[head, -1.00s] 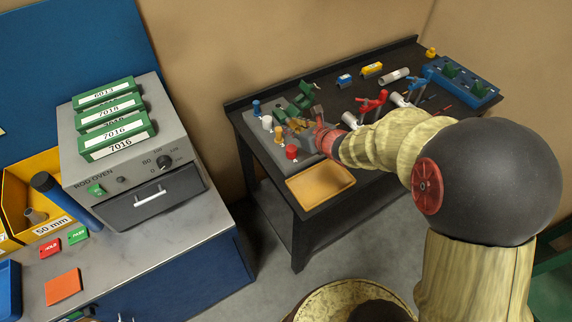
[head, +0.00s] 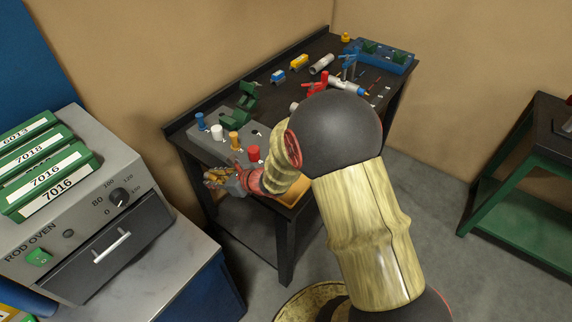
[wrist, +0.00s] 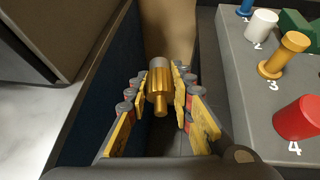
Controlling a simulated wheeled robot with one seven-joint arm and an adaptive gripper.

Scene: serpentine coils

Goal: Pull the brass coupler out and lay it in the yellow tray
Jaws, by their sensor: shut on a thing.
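My gripper (wrist: 160,95) is shut on the brass coupler (wrist: 159,88), a short golden cylinder with a grey end and a narrower stub, held between the yellow-and-grey fingers. In the head view my gripper (head: 220,179) hangs just off the left edge of the dark workbench, clear of the grey fixture block (head: 203,143). The coupler is hard to make out there. The yellow tray (head: 296,192) lies on the bench to the right of my gripper, mostly hidden behind my arm.
The rod oven (head: 95,200) stands left, with a gap before the bench. Red and blue tools lie farther back.

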